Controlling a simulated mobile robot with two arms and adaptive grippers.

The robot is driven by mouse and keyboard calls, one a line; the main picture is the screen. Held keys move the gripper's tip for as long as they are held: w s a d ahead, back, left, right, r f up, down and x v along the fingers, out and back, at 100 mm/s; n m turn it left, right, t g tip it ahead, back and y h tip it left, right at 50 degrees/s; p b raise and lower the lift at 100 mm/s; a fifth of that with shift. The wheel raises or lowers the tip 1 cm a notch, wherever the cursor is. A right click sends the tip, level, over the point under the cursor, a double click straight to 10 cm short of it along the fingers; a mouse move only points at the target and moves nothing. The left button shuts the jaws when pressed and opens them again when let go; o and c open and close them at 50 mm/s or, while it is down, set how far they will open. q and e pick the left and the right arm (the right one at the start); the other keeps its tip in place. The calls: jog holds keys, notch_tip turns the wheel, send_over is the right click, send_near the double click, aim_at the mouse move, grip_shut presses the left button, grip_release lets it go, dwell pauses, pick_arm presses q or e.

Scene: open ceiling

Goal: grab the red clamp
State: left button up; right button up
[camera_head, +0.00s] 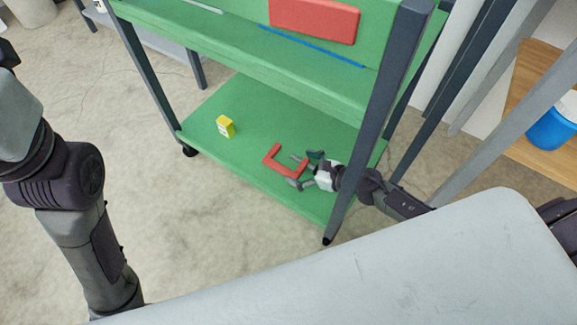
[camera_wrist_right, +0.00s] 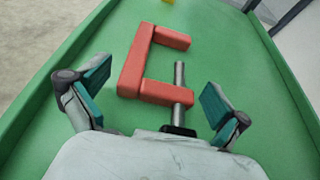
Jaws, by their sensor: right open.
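The red clamp (camera_head: 277,162) lies on the green lower shelf (camera_head: 270,117) of a cart in the head view. It is a C-shaped red frame with a grey screw. In the right wrist view the clamp (camera_wrist_right: 135,68) lies ahead of the jaws, its screw and lower arm reaching back between them. My right gripper (camera_head: 305,169) reaches in past the cart's post from the right, low over the shelf. Its teal-padded fingers are spread on both sides in the right wrist view (camera_wrist_right: 152,100), holding nothing. My left arm shows at the left, but its gripper is not visible.
A yellow block (camera_head: 226,127) stands on the same shelf, left of the clamp. The cart's dark post (camera_head: 376,115) crosses in front of my right arm. A red box (camera_head: 315,20) is on the upper level. A blue container (camera_head: 553,130) stands on a wooden surface at right.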

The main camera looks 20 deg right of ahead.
jog(key=shift+x, duration=0.9)
jog(key=shift+r, duration=0.1)
jog(key=c, duration=1.2)
jog(key=shift+c, duration=0.3)
jog(key=shift+r, duration=0.15)
